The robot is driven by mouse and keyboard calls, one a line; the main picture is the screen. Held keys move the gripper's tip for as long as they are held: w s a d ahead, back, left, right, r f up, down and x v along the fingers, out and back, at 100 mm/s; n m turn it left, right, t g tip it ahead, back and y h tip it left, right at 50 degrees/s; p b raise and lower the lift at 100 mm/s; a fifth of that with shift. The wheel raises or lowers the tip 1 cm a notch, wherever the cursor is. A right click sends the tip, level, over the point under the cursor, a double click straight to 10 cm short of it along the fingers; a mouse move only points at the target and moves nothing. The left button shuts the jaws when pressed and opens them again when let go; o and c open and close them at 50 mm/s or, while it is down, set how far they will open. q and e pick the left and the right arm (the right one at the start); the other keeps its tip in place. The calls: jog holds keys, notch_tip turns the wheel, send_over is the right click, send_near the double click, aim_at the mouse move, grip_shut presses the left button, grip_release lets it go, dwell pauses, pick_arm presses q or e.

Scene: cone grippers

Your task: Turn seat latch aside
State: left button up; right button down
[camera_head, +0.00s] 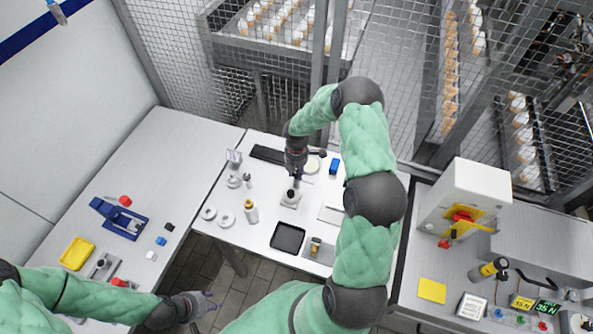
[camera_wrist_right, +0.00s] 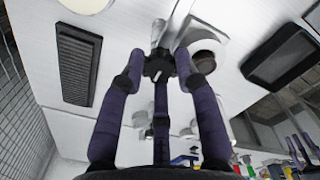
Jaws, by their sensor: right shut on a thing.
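The seat (camera_head: 289,201) is a small pale block with a dark round opening, on the white table below my right gripper (camera_head: 295,181). In the right wrist view, the right gripper (camera_wrist_right: 158,72) has its purple fingers closed around a small dark knob-like part (camera_wrist_right: 158,67), which I take to be the seat latch. The pale seat plate with its dark round opening (camera_wrist_right: 206,60) is just beside it. The fingers hide part of the latch, and its turn angle is unclear. My left gripper (camera_head: 213,301) is empty, fingers apart, off the table's front edge.
A long black strip (camera_head: 267,154) lies behind. A white press-like machine (camera_head: 466,198) stands at the right. Mesh fencing closes the back.

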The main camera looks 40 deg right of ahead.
aim_at(296, 173)
dwell(0.3)
jog(key=c, duration=0.9)
grip_release()
notch_tip(296, 173, up, 12)
